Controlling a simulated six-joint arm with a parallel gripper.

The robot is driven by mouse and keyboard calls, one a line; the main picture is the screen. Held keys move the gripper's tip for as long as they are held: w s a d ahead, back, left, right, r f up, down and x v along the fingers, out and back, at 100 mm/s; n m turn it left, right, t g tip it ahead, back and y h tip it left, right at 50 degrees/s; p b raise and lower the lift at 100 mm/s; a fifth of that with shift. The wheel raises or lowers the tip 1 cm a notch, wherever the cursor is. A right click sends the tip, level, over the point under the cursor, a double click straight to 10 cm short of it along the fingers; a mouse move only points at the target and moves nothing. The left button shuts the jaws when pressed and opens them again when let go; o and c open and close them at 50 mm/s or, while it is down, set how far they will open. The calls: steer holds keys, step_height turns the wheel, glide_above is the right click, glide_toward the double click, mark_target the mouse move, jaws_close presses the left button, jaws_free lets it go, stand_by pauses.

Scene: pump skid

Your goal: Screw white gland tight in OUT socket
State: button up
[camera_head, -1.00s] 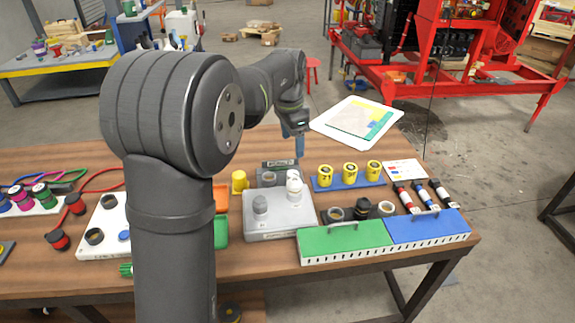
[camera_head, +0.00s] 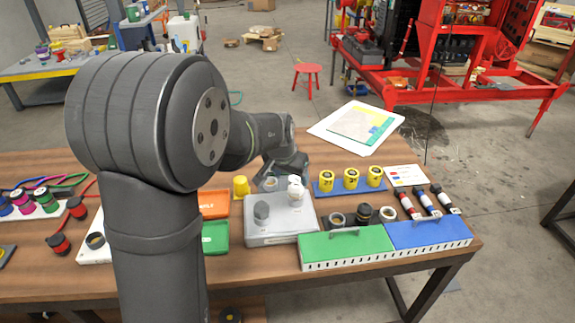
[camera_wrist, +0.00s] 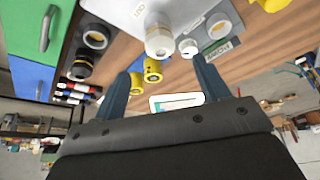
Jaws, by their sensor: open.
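The white gland (camera_head: 295,194) stands on the right back part of the grey box (camera_head: 280,227). In the head view my wrist is just behind the white gland and the fingers are hidden.
A small white cylinder (camera_wrist: 188,48) and a grey ring (camera_wrist: 218,25) are close beside the gland. Yellow cylinders (camera_head: 351,178) stand on a blue strip to the right. Green (camera_head: 345,243) and blue (camera_head: 428,229) boxes are in front. Green and orange trays are at the left.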

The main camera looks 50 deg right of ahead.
mark_target(294, 187)
steer(key=x, duration=0.9)
steer(key=shift+d+f, duration=0.1)
steer(key=shift+f, duration=0.1)
steer(key=c, duration=1)
steer(key=m+g, duration=0.1)
steer(key=m, duration=0.3)
steer(key=shift+g, duration=0.3)
steer(key=shift+c, duration=0.2)
steer(key=shift+m+g+y, duration=0.2)
steer(key=shift+m+g, duration=0.25)
steer(key=shift+m, duration=0.85)
steer(key=shift+m+g+y, duration=0.2)
steer(key=shift+m+g, duration=0.25)
steer(key=shift+m, duration=0.85)
steer(key=o, duration=1)
steer(key=shift+o, duration=0.2)
